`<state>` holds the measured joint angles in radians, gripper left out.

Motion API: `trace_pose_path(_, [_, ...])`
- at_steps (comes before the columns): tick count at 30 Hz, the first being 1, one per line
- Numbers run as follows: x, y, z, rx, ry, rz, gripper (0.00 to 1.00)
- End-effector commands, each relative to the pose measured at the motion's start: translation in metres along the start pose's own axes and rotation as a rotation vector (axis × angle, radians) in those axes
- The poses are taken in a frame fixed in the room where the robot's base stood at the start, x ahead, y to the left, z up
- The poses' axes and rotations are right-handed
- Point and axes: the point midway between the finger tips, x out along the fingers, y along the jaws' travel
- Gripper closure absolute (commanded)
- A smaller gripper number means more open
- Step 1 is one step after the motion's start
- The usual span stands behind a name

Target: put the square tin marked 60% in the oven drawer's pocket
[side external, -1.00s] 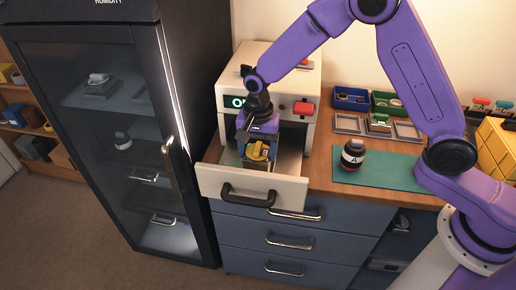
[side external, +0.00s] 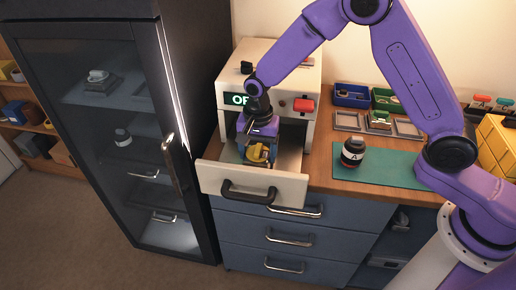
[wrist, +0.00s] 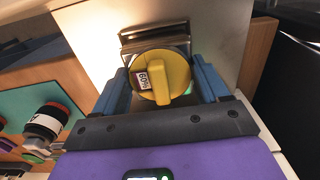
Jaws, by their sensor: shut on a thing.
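The square tin (wrist: 174,67) has a round yellow top with a raised bar and a white label reading 60%. It shows as a small yellow patch (side external: 257,153) in the side external view. My gripper (wrist: 163,88) is shut on it, one blue finger on each side. The gripper (side external: 257,150) points down inside the open oven drawer (side external: 250,188), behind its front panel. A square metal rim (wrist: 155,36) shows behind the yellow top; I cannot tell whether it is the pocket. The tin's underside is hidden, so I cannot tell whether it touches the drawer floor.
The white oven (side external: 285,75) stands behind the drawer, with a red button and green display. A black jar marked A (side external: 352,152) stands on the green mat (side external: 395,170) to the right. Trays and bins lie behind it. A dark glass-door cabinet (side external: 110,130) stands close on the left.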

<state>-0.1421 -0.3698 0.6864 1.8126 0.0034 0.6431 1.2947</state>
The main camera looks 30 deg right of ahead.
Motion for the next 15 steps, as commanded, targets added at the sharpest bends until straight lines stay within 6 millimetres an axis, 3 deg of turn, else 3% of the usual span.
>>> trace_pose_path(12, [0.0089,0.0,0.0,0.0,0.0,-0.001,0.56])
trace_pose_path(13, [0.0085,-0.0001,0.0,0.0,0.0,-0.001,0.16])
trace_pose_path(15, [0.0084,-0.0001,0.0,0.0,0.0,-0.001,0.0])
